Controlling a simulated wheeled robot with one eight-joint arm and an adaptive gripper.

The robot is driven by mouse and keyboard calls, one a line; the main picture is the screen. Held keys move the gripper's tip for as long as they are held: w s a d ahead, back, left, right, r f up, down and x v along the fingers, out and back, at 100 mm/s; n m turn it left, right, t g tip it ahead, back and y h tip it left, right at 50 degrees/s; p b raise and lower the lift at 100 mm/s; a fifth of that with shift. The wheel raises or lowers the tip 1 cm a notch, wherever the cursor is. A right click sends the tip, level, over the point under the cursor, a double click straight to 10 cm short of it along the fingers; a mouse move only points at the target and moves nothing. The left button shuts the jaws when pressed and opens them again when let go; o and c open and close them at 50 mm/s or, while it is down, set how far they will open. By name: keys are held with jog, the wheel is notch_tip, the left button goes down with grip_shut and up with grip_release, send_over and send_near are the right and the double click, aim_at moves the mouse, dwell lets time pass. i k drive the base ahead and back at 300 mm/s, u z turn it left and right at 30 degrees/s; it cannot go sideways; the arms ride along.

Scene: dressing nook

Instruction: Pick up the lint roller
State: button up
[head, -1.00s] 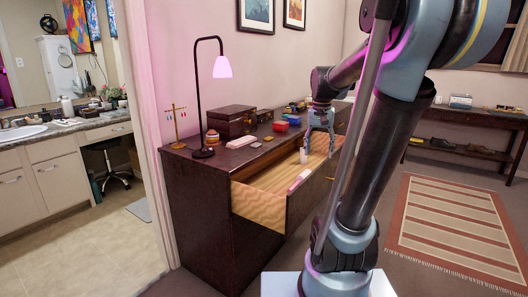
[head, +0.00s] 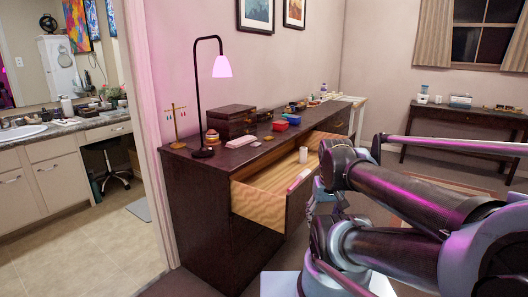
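A slim white-and-pink object (head: 299,179), which looks like the lint roller, lies in the open drawer (head: 258,204) close to its front board. It is small, and its right end runs up close to my arm. A short white cylinder (head: 303,154) stands farther back in the drawer. My gripper (head: 325,200) seems to be the pale blue part low beside the drawer front, right of the white-and-pink object and apart from it. My arm's links cover much of it. Its fingers are too hidden to show whether they are open or shut.
The dark dresser (head: 205,217) carries a lamp (head: 207,152), a wooden box (head: 229,122), an earring stand (head: 176,126) and small boxes on top. A console table (head: 466,117) stands at the back right.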

aim_at(300, 177)
jog(key=z, duration=0.3)
jog(key=k, duration=0.65)
jog(key=z, duration=0.55)
jog(key=k, duration=0.65)
jog(key=u, duration=0.45)
jog(key=i, duration=1.75)
jog(key=z, duration=0.45)
